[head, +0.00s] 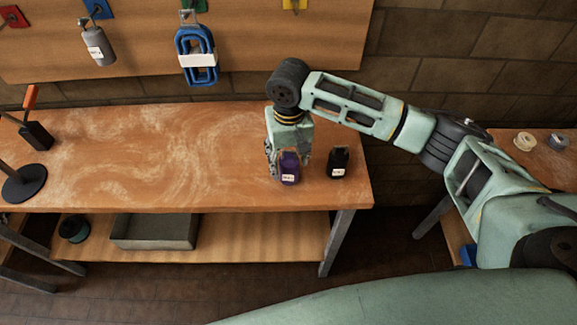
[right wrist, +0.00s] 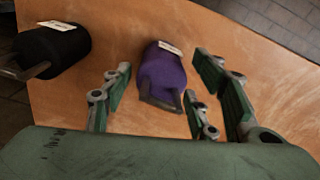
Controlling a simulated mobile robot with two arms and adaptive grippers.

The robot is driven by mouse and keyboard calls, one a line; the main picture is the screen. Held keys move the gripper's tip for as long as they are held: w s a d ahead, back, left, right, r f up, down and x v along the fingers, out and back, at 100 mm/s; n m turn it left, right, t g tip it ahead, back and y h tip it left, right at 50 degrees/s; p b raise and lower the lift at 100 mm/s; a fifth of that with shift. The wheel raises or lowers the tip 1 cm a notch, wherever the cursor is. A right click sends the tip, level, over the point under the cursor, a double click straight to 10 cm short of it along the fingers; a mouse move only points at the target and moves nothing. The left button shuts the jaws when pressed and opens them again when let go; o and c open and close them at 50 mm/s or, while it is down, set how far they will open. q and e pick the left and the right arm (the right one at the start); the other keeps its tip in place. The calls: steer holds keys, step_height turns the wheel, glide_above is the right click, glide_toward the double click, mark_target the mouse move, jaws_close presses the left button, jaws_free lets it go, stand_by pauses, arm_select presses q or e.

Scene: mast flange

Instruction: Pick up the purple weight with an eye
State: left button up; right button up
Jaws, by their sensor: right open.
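The purple weight (head: 289,168) stands on the wooden workbench near its right front edge, with a white label on its side. In the right wrist view the purple weight (right wrist: 163,72) shows its eye toward my gripper. My right gripper (head: 288,155) points down just over the weight, its fingers beside it in the picture. In the right wrist view my right gripper (right wrist: 158,92) is open and empty, with green-padded fingers on both sides of the weight. My left gripper is not in view.
A black weight (head: 339,162) with a label stands close to the right of the purple one. A grey weight (head: 98,45) and a blue item (head: 185,45) hang on the board behind. A grey tray (head: 155,232) sits on the lower shelf.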

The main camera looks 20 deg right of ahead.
mark_target(291, 170)
steer(key=f, duration=0.2)
steer(key=f+p, duration=0.1)
steer(key=shift+s+d+f, duration=0.2)
steer(key=shift+f, duration=0.55)
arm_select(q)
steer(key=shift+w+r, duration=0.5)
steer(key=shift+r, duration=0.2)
arm_select(e)
jaws_close()
